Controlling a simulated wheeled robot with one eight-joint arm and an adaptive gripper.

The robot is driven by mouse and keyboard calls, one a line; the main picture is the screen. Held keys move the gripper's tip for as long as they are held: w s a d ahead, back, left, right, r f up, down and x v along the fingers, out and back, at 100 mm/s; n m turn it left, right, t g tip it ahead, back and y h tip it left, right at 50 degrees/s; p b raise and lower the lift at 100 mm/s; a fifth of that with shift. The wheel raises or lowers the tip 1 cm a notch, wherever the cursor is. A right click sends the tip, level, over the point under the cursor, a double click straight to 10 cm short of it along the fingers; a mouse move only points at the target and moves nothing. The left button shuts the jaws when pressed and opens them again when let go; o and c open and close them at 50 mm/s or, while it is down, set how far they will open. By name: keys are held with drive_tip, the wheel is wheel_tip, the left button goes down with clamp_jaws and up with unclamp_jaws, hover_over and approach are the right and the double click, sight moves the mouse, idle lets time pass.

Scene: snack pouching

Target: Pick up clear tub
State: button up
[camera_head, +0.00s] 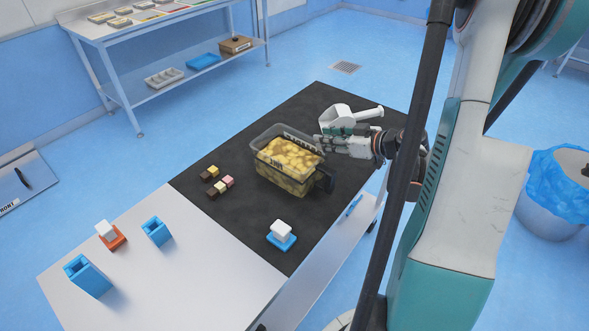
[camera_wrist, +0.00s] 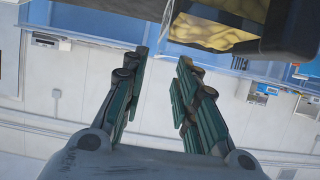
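The clear tub (camera_head: 263,155) stands on the black mat, filled with yellow snack pieces and with a dark handle (camera_head: 323,182) on its near right side. Its yellow contents also show at the top of the wrist view (camera_wrist: 215,35). My gripper (camera_head: 321,142) reaches in from the right, close to the tub's right rim. In the wrist view my gripper's two green fingers (camera_wrist: 163,62) are apart with nothing between them, and the tub is off to the upper right. I cannot tell from the head view whether a finger touches the rim.
A white scoop (camera_head: 343,117) lies just behind my gripper. Small coloured blocks (camera_head: 218,184) are left of the tub, and a white-and-blue piece (camera_head: 281,236) is in front. Blue holders (camera_head: 88,277) stand on the white tabletop (camera_head: 190,280). The mat's back left is clear.

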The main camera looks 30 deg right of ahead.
sight(305, 136)
drive_tip(key=b+x, duration=0.2)
drive_tip(key=x, duration=0.6)
drive_tip(key=shift+w+a+f, duration=0.15)
drive_tip(key=shift+w, duration=0.1)
clamp_jaws()
